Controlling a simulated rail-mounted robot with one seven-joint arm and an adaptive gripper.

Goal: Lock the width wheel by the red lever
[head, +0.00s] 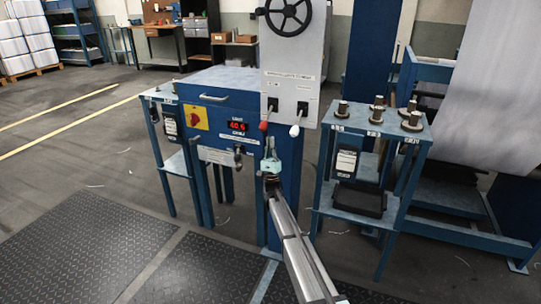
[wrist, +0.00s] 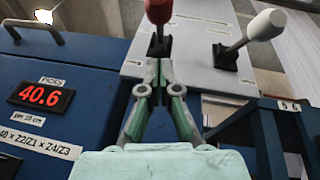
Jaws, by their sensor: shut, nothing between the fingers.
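The black width wheel (head: 285,12) is at the top of a grey panel (head: 290,60), cut off by the top edge. Below it, the red lever (head: 264,126) comes out of a black slot with its knob low. A white lever (head: 294,131) is to its right. My gripper (head: 270,146) is shut and empty, just below the red lever. The white lever (wrist: 265,25) is clear to the right.
A blue cabinet left of the panel carries a display (head: 238,126) reading 40.6 and a red switch (head: 195,118) on yellow. A blue stand (head: 340,205) with several dark weights is on the right. The floor mat (head: 90,245) at the front left is clear.

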